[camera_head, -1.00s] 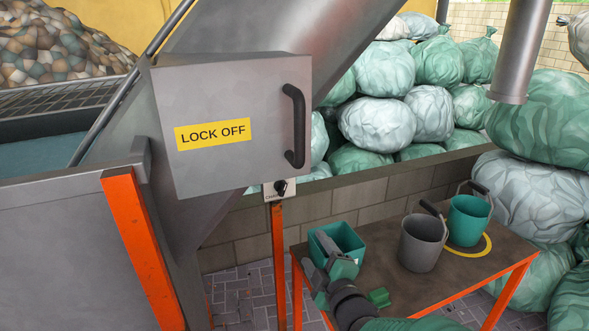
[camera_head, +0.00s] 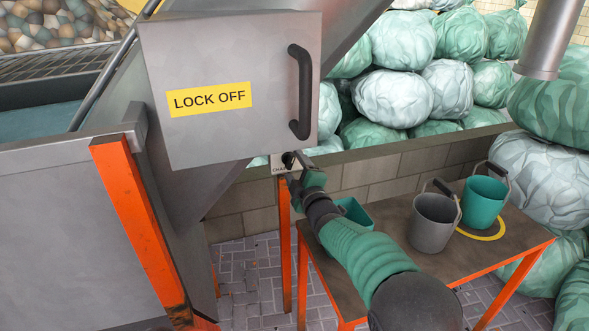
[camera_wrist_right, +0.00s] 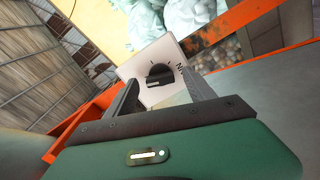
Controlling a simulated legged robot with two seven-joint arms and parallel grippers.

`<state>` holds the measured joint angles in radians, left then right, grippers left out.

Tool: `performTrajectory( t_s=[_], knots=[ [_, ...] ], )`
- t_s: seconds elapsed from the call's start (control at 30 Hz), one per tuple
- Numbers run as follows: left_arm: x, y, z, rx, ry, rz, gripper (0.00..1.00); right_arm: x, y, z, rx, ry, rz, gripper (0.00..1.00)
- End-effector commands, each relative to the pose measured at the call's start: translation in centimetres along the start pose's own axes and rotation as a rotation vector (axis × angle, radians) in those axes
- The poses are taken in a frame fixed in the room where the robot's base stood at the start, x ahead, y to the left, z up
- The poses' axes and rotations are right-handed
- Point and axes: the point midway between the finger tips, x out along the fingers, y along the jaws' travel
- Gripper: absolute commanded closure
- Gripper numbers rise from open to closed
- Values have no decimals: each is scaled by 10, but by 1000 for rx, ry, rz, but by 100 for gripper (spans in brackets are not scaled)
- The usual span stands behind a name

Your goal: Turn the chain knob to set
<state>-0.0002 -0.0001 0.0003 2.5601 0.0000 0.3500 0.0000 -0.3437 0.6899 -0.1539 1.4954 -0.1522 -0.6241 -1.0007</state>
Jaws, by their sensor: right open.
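The chain knob (camera_head: 288,160) is a black rotary knob on a small pale plate under the grey "LOCK OFF" box. In the right wrist view the knob (camera_wrist_right: 159,75) stands on its white plate (camera_wrist_right: 140,65), beyond and between my fingers. Part of the plate's lettering shows there, at an angle. My right gripper (camera_head: 296,172) is just in front of the plate in the head view. I cannot tell whether a finger touches the knob. My left gripper is not in view.
The grey box (camera_head: 230,90) with a black handle (camera_head: 300,92) overhangs the knob closely. An orange post (camera_head: 285,245) stands below. A table (camera_head: 400,235) at right bears a grey bucket (camera_head: 434,222), a teal bucket (camera_head: 484,200) and a teal bin (camera_head: 354,212).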

Motion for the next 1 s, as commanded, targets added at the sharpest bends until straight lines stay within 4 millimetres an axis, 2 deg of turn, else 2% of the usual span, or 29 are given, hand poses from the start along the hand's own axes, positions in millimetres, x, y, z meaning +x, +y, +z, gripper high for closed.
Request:
performTrajectory(
  t_s=[0.1, 0.37, 0.83, 1.0],
  knots=[
    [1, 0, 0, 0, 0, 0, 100, 8, 0, 0, 0, 0, 0, 37],
    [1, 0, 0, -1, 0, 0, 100, 8, 1, 1, 1, 0, 0, 39],
    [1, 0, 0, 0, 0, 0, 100, 8, -1, -1, 1, 1, -1, 100],
    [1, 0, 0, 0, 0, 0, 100, 8, -1, -2, 8, 2, -2, 100]
  ],
)
